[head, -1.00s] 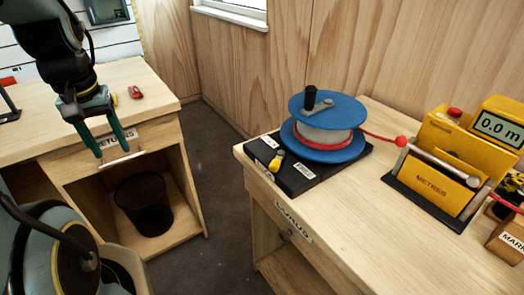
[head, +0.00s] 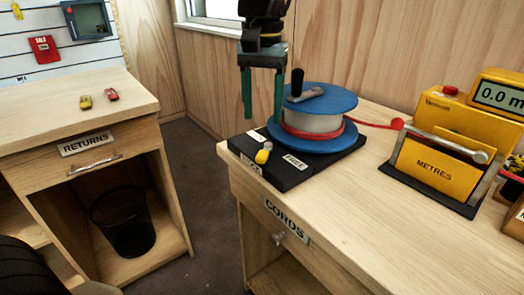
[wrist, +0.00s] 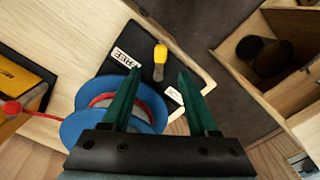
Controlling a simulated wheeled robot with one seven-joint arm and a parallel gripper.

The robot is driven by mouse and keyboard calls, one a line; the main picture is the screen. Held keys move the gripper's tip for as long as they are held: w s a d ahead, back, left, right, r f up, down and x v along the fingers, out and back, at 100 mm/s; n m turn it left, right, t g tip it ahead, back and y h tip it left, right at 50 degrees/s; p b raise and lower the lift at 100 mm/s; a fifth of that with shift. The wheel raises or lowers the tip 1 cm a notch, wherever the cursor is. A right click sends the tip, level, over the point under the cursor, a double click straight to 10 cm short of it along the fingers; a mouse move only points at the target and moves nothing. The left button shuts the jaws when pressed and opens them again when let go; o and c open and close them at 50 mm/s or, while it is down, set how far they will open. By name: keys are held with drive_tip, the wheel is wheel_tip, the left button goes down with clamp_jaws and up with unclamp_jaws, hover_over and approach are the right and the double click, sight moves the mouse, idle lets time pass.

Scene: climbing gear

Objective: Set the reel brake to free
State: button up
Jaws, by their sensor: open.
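The cord reel (head: 315,120) has blue flanges, red cord and a black crank knob. It stands on a black base (head: 330,165) on the right bench. The brake lever (head: 263,156) has a yellow knob pointing to the base's front edge. My gripper (head: 262,120) is open and empty, pointing down above the base, left of the reel. In the wrist view the lever (wrist: 160,55) shows between and beyond the fingertips, apart from them.
Red cord runs from the reel to a red ball (head: 397,123) by the yellow metre counter (head: 437,165). The returns bench (head: 50,110) with a black bin (head: 128,220) is at left, across a floor gap.

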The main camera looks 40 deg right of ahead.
sight(262, 154)
wheel_tip(262, 154, down, 10)
drive_tip(key=shift+r, duration=0.25)
clamp_jaws()
idle(0.6)
